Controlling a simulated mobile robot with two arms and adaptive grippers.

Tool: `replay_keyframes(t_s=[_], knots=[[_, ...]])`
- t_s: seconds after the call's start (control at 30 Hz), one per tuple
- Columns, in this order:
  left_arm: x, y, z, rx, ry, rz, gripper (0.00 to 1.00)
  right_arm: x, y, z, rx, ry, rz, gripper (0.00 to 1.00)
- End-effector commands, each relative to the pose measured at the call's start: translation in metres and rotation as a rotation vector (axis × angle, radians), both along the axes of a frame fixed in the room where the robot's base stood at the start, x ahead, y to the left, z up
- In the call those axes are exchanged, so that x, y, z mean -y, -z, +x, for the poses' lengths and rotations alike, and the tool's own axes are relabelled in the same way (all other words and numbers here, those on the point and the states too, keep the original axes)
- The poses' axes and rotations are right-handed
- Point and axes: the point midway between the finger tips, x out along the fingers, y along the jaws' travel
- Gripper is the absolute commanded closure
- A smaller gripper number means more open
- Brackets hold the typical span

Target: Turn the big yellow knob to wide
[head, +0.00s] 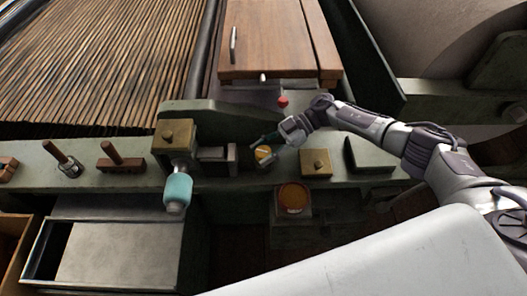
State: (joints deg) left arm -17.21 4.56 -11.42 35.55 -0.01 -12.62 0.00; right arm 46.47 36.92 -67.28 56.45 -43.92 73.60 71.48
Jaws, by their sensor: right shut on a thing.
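The yellow knob (264,153) sits on the green machine rail, right of a grey block. My right gripper (266,150) reaches in from the right and is shut on this knob, with a finger on either side of it. The fingers partly cover the knob, and its pointer and any wide marking are too small to read. My left gripper is not in view.
A round orange-topped thing (293,197) stands just in front of the rail. A brass square plate (316,163) lies right of the knob, and a red button (283,101) is behind. A teal handle (177,191) hangs at the left, above a metal tray (115,254).

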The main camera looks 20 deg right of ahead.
Motion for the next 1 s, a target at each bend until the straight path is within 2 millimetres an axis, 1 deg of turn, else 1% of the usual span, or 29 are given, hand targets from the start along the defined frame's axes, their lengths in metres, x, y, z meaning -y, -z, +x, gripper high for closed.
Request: replay_keyframes(t_s=[0.1, 0.13, 0.27, 0.3, 0.57, 0.67, 0.77, 0.87, 1.0], knots=[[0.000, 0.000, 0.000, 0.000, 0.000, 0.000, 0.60, 0.000, 0.001, 0.000, -0.001, 0.000, -0.001, 0.88], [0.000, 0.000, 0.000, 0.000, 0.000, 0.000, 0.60, 0.000, 0.001, 0.000, -0.001, 0.000, -0.001, 0.51], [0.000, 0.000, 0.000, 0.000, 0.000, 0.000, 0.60, 0.000, 0.001, 0.000, -0.001, 0.000, -0.001, 0.29], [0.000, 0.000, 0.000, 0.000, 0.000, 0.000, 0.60, 0.000, 0.001, 0.000, -0.001, 0.000, -0.001, 0.27], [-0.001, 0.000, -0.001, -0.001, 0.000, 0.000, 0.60, 0.000, 0.000, 0.000, -0.001, 0.001, 0.000, 0.27], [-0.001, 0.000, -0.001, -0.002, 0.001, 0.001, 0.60, 0.004, -0.001, 0.001, 0.000, 0.002, -0.001, 0.27], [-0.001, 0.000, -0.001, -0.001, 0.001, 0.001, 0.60, 0.016, -0.006, 0.003, 0.001, 0.004, -0.003, 0.27], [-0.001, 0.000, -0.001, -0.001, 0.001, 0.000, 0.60, 0.033, -0.013, 0.006, 0.001, 0.005, -0.003, 0.27], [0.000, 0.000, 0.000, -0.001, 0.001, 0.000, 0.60, 0.062, -0.025, 0.011, 0.001, 0.005, -0.003, 0.27]])
